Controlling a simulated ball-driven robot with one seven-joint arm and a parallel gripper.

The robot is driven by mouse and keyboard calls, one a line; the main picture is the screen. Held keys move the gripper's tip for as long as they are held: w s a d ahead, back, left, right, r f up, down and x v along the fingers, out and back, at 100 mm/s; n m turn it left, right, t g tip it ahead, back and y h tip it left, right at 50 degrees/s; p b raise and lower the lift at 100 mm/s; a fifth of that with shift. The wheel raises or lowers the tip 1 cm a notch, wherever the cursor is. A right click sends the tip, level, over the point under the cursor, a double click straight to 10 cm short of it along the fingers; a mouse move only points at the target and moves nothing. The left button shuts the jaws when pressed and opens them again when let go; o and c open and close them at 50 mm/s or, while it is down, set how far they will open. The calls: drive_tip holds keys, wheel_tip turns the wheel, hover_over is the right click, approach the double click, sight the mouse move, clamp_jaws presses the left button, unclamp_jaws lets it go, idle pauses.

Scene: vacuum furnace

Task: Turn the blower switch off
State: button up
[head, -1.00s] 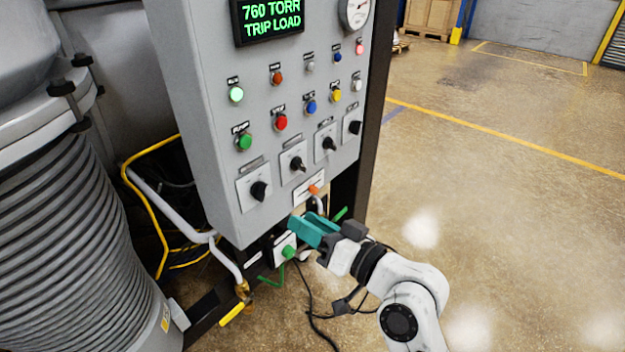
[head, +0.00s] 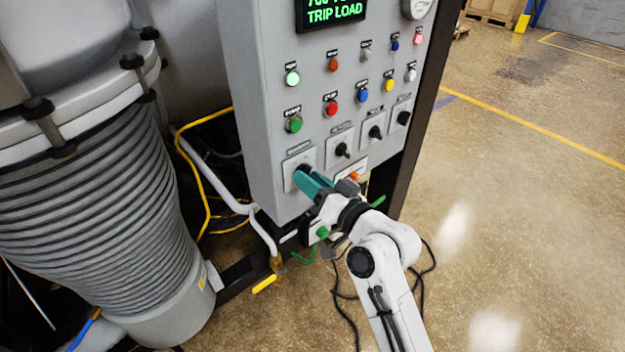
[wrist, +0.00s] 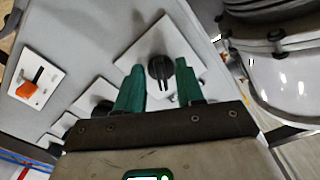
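A row of black rotary switches on white plates runs along the lower part of the grey control panel (head: 262,110). Their labels are too small to read, so I cannot tell by name which is the blower switch. My gripper (head: 306,180) is at the leftmost switch (head: 289,164), whose knob it partly hides in the head view. In the wrist view, the black knob (wrist: 160,68) lies between the tips of the two teal fingers of my gripper (wrist: 160,88). The fingers are apart, one on each side of the knob, with gaps showing.
Other rotary switches (head: 342,150) (head: 376,132) sit to the right. Lit and coloured buttons (head: 294,124) are above, under a display (head: 335,10) reading "TRIP LOAD". An orange switch (head: 353,176) is close to my gripper. A ribbed grey vessel (head: 100,210) stands left; open floor (head: 530,200) lies right.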

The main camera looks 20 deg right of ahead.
drive_tip(key=shift+c, duration=0.5)
clamp_jaws()
drive_tip(key=shift+f+b, duration=0.15)
drive_tip(key=shift+b, duration=0.25)
drive_tip(key=shift+d+n+b, duration=0.2)
drive_tip(key=shift+n+b, duration=5.6)
drive_tip(key=shift+n, duration=0.1)
